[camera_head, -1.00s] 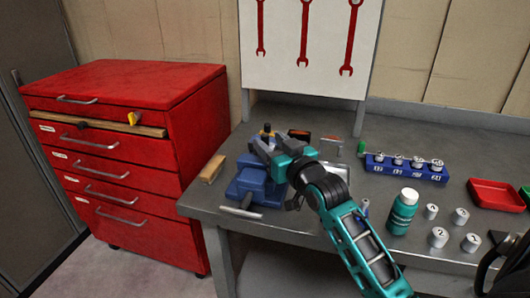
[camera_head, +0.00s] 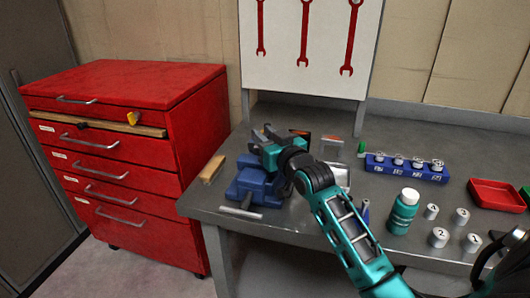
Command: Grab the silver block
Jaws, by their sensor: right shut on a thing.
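My right gripper (camera_head: 264,134) is above the blue vise (camera_head: 254,184) at the left part of the grey bench. Its fingers are shut on a small grey piece that I take for the silver block; the fingers hide most of it, so its shape is unclear. Whether the piece still touches the vise jaws cannot be seen. My left gripper is not in view.
On the grey bench (camera_head: 300,222) are a green bottle (camera_head: 403,212), several silver weights, a blue rack (camera_head: 405,171) and a red tray (camera_head: 497,195). A wooden block (camera_head: 212,168) lies left of the vise. A red drawer cabinet (camera_head: 125,160) stands left.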

